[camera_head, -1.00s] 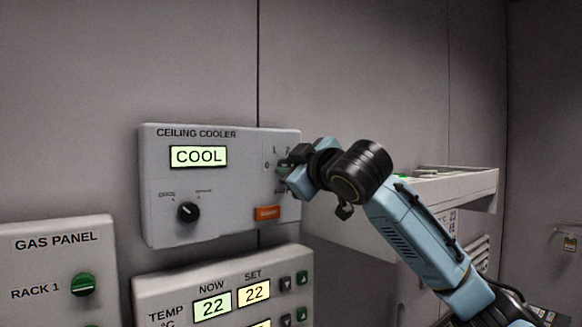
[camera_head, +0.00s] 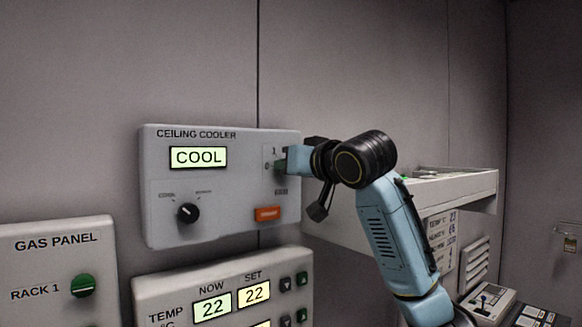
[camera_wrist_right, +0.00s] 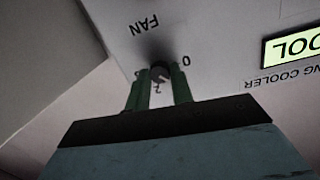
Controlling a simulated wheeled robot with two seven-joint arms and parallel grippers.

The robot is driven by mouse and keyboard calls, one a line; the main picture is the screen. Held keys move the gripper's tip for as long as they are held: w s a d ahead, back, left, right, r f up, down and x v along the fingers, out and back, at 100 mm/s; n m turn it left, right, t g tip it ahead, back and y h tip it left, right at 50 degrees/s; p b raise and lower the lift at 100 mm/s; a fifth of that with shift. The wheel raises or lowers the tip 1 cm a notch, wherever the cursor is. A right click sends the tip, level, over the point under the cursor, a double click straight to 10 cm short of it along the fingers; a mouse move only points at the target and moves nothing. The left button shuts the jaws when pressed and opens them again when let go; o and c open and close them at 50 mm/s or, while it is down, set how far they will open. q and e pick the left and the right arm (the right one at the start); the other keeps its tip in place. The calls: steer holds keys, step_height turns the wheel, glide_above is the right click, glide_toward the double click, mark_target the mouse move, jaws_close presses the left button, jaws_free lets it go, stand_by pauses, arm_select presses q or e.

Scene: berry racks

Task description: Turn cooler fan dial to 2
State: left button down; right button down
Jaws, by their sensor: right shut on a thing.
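The ceiling cooler panel (camera_head: 240,195) is a light grey box on the wall with a lit COOL display (camera_head: 198,157). Its fan dial (camera_wrist_right: 160,70) shows in the right wrist view as a dark round knob between the fingers, under the word FAN. The 0 mark is beside it; the other marks are partly covered and which one the dial points at cannot be told. My right gripper (camera_wrist_right: 158,88) is shut on the dial, its green fingers on either side. In the head view the right gripper (camera_head: 283,162) covers the dial. My left gripper is not in view.
A black knob (camera_head: 187,212) and an orange switch (camera_head: 267,214) are on the same panel. The gas panel (camera_head: 55,240) with a green knob (camera_head: 83,286) is lower left. A temperature panel (camera_head: 165,290) sits below. A white shelf (camera_head: 450,190) juts out behind my right arm.

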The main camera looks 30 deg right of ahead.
steer(key=m+y, duration=0.1)
steer(key=m, duration=0.5)
steer(key=m+y, duration=0.1)
steer(key=m, duration=0.4)
steer(key=shift+d+m, duration=0.2)
steer(key=shift+m, duration=0.2)
stand_by(0.5)
steer(key=c, duration=1.2)
jaws_free()
steer(key=shift+c, duration=0.2)
steer(key=shift+s, duration=0.1)
steer(key=s+d+r+b, duration=0.1)
steer(key=s+b, duration=0.3)
steer(key=s, duration=0.9)
steer(key=shift+d+r, duration=0.25)
steer(key=shift+d, duration=0.2)
